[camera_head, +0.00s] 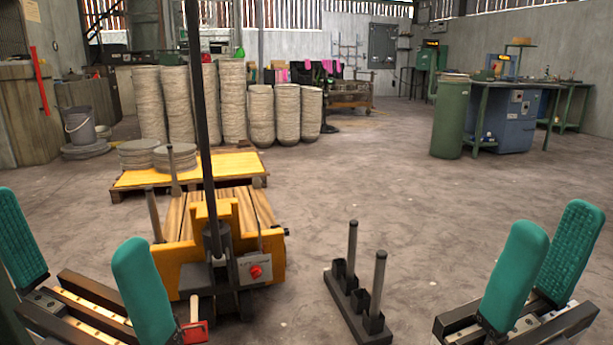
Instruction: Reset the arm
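My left gripper (72,235) is at the lower left. Its two teal finger pads stand wide apart with nothing between them. My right gripper (545,245) is at the lower right. Its two teal pads are also apart, and no object shows between them. Both grippers point up and away from me, and neither touches anything that I can see. A yellow and wood machine (265,262) with a tall dark pole and a red knob stands between them, closer to the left gripper. No bowl is clearly visible.
A dark stand with two grey posts (350,303) is on the floor at lower middle. A small red-headed tool (194,332) is beside the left gripper. Behind are a yellow pallet (235,165), stacked round discs (232,105) and a green barrel (450,120). The centre-right floor is clear.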

